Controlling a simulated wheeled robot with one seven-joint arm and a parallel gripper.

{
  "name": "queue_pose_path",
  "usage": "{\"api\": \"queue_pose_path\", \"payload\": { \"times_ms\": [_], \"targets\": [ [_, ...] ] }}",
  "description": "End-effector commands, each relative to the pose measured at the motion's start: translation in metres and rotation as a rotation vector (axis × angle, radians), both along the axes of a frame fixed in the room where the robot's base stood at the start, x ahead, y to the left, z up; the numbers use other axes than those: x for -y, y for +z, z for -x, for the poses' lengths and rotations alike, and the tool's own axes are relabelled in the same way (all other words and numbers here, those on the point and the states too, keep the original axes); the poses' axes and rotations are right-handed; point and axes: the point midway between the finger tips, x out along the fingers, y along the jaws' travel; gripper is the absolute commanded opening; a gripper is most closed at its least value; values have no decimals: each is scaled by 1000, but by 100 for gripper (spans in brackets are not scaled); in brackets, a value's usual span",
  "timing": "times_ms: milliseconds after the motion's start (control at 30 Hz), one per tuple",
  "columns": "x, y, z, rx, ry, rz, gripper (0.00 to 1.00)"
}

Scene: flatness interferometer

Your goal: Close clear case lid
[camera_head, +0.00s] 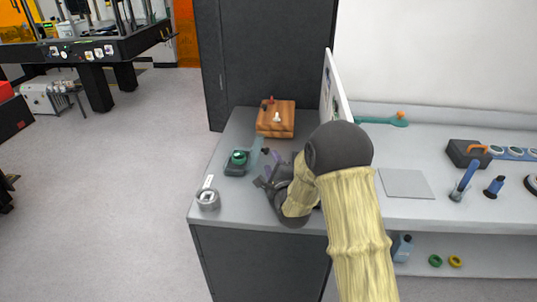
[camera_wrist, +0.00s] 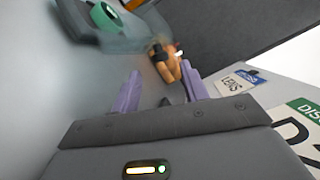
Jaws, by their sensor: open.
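The clear case has a dark base (camera_head: 236,169) with a green round item (camera_head: 239,157) in it, and it sits on the left part of the bench. Its transparent lid (camera_head: 255,154) stands raised on the right side of the base. In the wrist view the case base (camera_wrist: 75,22) is at the upper left, and the clear lid (camera_wrist: 135,42) extends toward the middle. My gripper (camera_head: 263,176) is just right of and in front of the case, its purple fingers apart. In the wrist view my gripper (camera_wrist: 160,88) is open and empty. I cannot tell whether it touches the lid.
A wooden block (camera_head: 276,119) with small knobs stands behind the case. A grey ring-shaped item (camera_head: 208,199) lies near the front left edge. An upright white panel (camera_head: 335,90) stands right of the block, and signs (camera_wrist: 240,80) show in the wrist view.

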Motion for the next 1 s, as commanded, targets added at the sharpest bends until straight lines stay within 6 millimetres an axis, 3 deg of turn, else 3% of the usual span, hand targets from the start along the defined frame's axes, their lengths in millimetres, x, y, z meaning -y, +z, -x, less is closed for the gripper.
{"api": "queue_pose_path", "payload": {
  "times_ms": [300,667,767,900,1000],
  "targets": [
    [-13,0,-38,-1,0,0,45],
    [-15,0,-44,-1,0,0,45],
    [-15,0,-44,-1,0,0,31],
    [-15,0,-44,-1,0,0,3],
    [-15,0,-44,-1,0,0,0]
  ]
}}
